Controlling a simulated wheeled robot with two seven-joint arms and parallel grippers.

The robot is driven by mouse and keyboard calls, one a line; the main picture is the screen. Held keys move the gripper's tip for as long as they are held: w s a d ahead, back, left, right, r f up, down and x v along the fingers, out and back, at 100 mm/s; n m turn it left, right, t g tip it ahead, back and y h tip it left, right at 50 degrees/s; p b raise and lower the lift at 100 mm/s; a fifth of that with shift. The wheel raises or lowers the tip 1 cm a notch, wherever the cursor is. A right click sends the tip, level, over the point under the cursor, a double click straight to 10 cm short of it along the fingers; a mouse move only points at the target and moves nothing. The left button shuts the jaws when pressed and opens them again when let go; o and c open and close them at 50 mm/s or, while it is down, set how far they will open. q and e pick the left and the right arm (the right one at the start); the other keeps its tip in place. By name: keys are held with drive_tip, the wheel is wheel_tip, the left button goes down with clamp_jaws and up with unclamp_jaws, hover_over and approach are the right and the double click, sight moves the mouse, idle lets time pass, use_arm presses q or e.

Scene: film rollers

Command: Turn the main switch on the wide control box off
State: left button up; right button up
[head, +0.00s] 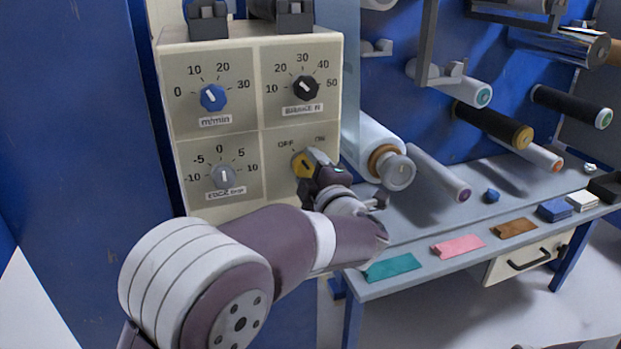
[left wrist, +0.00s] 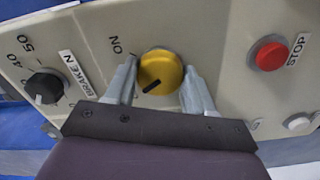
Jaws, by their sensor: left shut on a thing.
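The wide control box (head: 248,120) is a cream panel with four dials in the head view. Its main switch is the yellow knob (head: 302,165) at the lower right, below the OFF and ON labels; it also shows in the left wrist view (left wrist: 160,70). The OFF label is hidden in the wrist view. My right gripper is not in view.
A black brake dial (head: 305,88) is above the switch, a grey edge dial (head: 223,176) left of it. A red STOP button (left wrist: 270,54) is near the knob. Film rollers (head: 495,124) and a grey bench (head: 420,215) with coloured pieces lie to the right.

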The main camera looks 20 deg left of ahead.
use_arm(q)
drive_tip(key=shift+n, duration=0.4)
drive_tip(key=o, duration=1.1)
drive_tip(key=shift+c, duration=0.2)
drive_tip(key=p+v, duration=0.2)
drive_tip(key=v, duration=1)
drive_tip(key=shift+s+d, duration=0.25)
drive_tip(key=shift+s, duration=0.05)
